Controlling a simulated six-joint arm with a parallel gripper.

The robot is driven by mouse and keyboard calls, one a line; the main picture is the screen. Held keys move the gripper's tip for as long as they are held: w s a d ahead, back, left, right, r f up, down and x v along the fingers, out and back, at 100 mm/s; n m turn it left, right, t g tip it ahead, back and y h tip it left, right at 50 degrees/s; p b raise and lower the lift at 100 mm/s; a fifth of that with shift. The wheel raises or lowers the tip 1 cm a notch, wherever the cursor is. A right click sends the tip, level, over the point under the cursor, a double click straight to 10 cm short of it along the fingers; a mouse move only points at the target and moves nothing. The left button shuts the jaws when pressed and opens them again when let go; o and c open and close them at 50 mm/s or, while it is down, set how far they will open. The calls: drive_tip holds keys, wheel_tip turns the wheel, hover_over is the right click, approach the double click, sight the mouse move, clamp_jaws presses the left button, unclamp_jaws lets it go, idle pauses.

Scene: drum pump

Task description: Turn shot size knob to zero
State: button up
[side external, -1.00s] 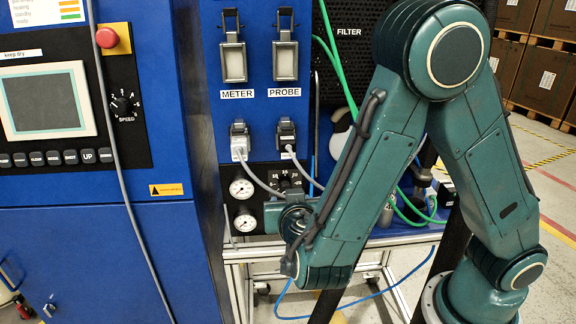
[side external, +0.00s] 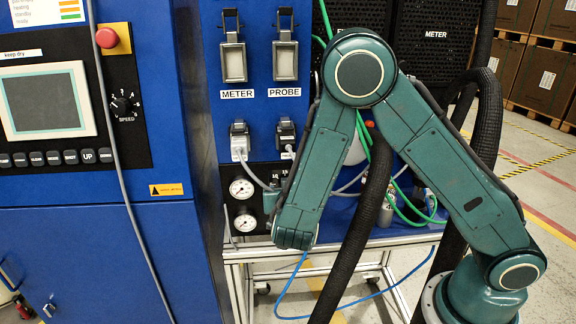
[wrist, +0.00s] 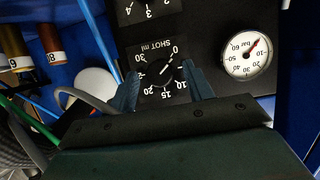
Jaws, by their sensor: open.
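The shot size knob (wrist: 160,74) is a small black knob on a dark panel in the wrist view, where its labels appear upside down. Its scale has marks from 0 to 30 under the words SHOT ml. A light pointer line on the knob slants up and right, towards the side of the 0; its exact reading is too small to tell. My gripper (wrist: 162,68) is open, with one blue-grey finger on each side of the knob. I cannot tell whether the fingers touch it. In the side view my arm hides the knob and most of the gripper.
A pressure gauge (wrist: 247,54) sits right of the knob in the wrist view. Another numbered dial (wrist: 146,10) is above it. A grey cable (wrist: 85,100) runs close to the left finger. Two gauges (side external: 243,188) and plugged-in connectors (side external: 240,142) are beside the arm.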

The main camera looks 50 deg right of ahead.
drive_tip(key=shift+w+d+f, duration=0.1)
drive_tip(key=shift+w+d, duration=0.05)
drive_tip(key=shift+d, duration=0.05)
drive_tip(key=c, duration=0.9)
drive_tip(key=shift+c, duration=0.3)
drive_tip(key=shift+n+h, duration=0.3)
drive_tip(key=shift+n, duration=0.2)
drive_tip(key=o, duration=1)
drive_tip(key=shift+c, duration=0.2)
